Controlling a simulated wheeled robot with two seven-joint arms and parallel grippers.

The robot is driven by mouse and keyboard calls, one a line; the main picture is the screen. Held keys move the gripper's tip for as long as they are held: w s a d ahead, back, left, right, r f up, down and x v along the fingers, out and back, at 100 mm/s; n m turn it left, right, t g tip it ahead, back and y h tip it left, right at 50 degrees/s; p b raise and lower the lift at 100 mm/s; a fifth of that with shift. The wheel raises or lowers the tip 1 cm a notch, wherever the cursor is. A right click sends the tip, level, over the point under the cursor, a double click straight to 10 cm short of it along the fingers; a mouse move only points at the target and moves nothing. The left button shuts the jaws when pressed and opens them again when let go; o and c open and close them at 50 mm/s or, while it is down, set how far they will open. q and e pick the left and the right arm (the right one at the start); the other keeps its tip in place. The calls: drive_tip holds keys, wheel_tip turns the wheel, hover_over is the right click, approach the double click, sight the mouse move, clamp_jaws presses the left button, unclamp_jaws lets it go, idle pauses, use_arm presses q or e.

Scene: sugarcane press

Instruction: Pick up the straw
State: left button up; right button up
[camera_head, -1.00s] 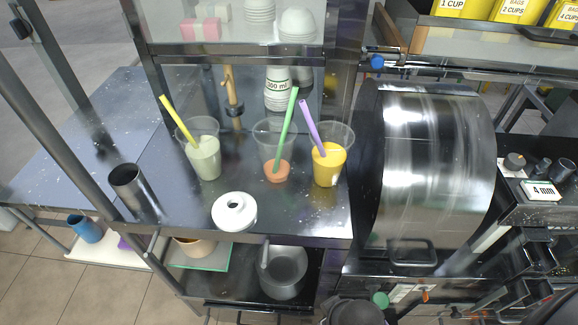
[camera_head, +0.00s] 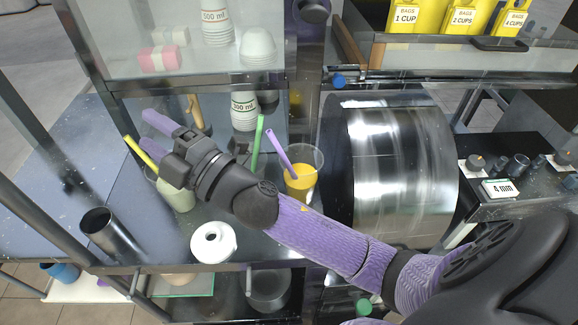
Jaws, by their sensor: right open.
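Three straws stand tilted in clear cups on the dark counter. The yellow straw (camera_head: 138,152) leans left from the cup of pale green drink (camera_head: 176,197), which is partly hidden by my right gripper. The green straw (camera_head: 258,142) rises behind my right forearm, which covers most of its cup. The purple straw (camera_head: 279,146) stands in the cup of orange-yellow drink (camera_head: 301,184). My right gripper (camera_head: 148,128) is open, with its purple fingers pointing left, and appears over the pale green drink close to the yellow straw. Contact cannot be told. My left gripper is out of view.
A white ring-shaped object (camera_head: 214,243) and a dark metal cup (camera_head: 108,232) sit at the counter front. A large metal drum (camera_head: 395,165) stands to the right. A shelf with stacked paper cups (camera_head: 216,22) is above. Metal posts frame the left side.

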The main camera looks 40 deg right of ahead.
drive_tip(key=a+r+n+g+y, duration=0.35)
drive_tip(key=n+g+y, duration=0.3)
drive_tip(key=n, duration=0.45)
drive_tip(key=n+g+h, duration=1.3)
drive_tip(key=n+h, duration=0.1)
drive_tip(key=h, duration=0.2)
hover_over(277, 146)
drive_tip(key=f, duration=0.5)
drive_tip(key=shift+w+f, duration=0.25)
drive_tip(key=shift+g, duration=0.25)
drive_tip(key=f, duration=0.9)
drive_tip(key=shift+d, duration=0.2)
drive_tip(key=shift+f, duration=0.3)
clamp_jaws()
